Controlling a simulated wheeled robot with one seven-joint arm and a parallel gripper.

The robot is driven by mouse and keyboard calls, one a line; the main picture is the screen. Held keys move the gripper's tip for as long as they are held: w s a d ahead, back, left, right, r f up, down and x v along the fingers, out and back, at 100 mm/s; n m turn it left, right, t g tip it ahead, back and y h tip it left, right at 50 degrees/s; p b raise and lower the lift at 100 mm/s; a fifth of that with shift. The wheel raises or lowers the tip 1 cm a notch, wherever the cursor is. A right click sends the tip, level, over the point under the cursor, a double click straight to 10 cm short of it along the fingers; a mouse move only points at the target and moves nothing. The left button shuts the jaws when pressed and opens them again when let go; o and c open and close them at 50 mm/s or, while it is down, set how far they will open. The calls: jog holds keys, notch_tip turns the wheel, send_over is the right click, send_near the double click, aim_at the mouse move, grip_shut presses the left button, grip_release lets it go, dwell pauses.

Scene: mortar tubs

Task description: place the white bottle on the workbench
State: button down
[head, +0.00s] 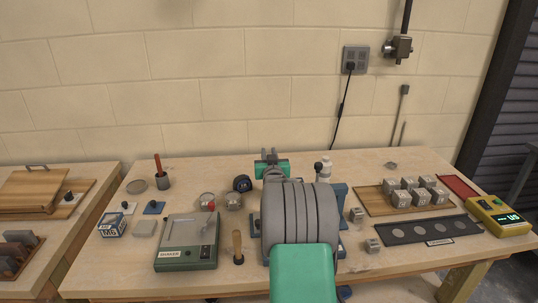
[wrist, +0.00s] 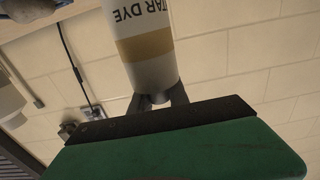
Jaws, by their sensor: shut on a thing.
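The white bottle (wrist: 151,66), with a tan band and dark lettering, fills the upper middle of the wrist view. The fingers of my gripper (wrist: 158,102) are shut on its narrow neck end. The lettering and the wall both appear upside down in this view, so the bottle hangs upright. In the head view my gripper (head: 269,155) is over the back middle of the workbench (head: 115,266); the held bottle is hidden there. Whether its base touches the bench cannot be seen.
Grey cubes (head: 415,192) on a board and a yellow meter (head: 499,216) are right.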

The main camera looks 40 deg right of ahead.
jog(key=shift+f, duration=0.15)
jog(key=c, duration=1.2)
grip_release()
